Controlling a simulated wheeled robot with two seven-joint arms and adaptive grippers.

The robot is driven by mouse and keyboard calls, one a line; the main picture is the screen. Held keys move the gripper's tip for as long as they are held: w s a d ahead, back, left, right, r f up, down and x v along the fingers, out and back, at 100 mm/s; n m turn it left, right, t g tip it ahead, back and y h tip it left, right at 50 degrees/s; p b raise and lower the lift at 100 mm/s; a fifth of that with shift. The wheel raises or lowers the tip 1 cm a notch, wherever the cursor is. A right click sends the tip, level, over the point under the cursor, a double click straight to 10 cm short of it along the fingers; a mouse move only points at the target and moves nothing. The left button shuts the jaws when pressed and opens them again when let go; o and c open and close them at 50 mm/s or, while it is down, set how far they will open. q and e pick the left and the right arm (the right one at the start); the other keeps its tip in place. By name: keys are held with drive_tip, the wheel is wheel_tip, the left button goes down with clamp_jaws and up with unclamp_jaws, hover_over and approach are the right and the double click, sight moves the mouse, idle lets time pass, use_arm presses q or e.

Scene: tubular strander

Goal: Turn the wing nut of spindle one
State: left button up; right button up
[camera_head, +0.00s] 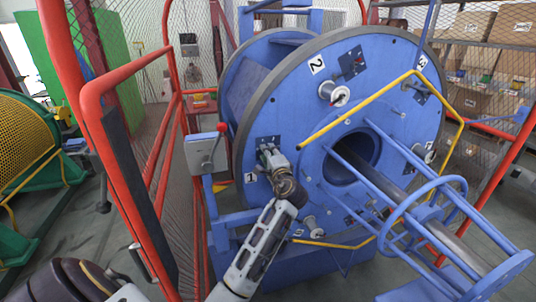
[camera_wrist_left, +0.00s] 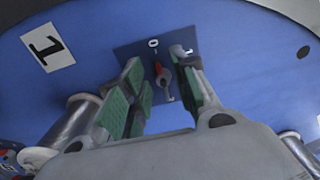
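The number 1 label (camera_wrist_left: 47,48) marks spindle one on the blue disc. It also shows in the head view (camera_head: 250,178). Next to it, a dark plate with 0 and 1 marks (camera_wrist_left: 185,115) carries a small turning piece with a red end and a metal lower part (camera_wrist_left: 163,82); I take this as the wing nut. My left gripper (camera_wrist_left: 158,68) is open, its green-padded fingers on either side of the wing nut with gaps showing. I cannot tell how deep it sits between them. In the head view the left gripper (camera_head: 268,155) hides most of this plate. My right gripper is not in view.
A metal spool (camera_wrist_left: 72,125) sits close to the left finger. On the disc are spindle two's spool (camera_head: 333,94) and a bent yellow bar (camera_head: 365,108). A red-knobbed lever (camera_head: 213,150) and red fence (camera_head: 130,120) stand left of my arm.

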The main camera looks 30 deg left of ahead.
use_arm(q)
drive_tip(key=v, duration=1.1)
drive_tip(key=shift+d, duration=0.2)
drive_tip(key=shift+s, duration=0.1)
